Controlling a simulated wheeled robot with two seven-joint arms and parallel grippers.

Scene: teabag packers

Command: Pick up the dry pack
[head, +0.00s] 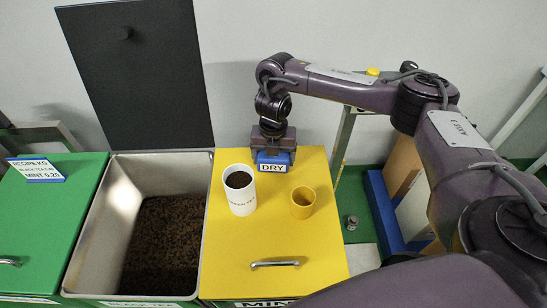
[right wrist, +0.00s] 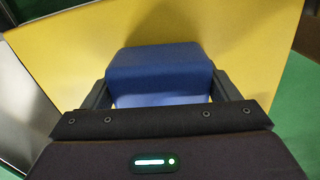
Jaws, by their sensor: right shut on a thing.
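The dry pack (head: 273,167) is a small blue block with a white "DRY" label, at the back edge of the yellow lid in the head view. My right gripper (head: 274,154) is above it, with its fingers on either side of the pack. In the right wrist view the blue pack (right wrist: 160,72) sits between the two fingers of the right gripper (right wrist: 160,95), which is shut on it. Whether the pack still touches the lid is hard to tell. My left gripper is not in view.
On the yellow lid (head: 225,265) stand a white cup with dark contents (head: 241,200) and a yellow cup (head: 303,202), close in front of the pack. To the left is an open metal bin (head: 95,225) of dark tea, its black lid (head: 140,75) raised.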

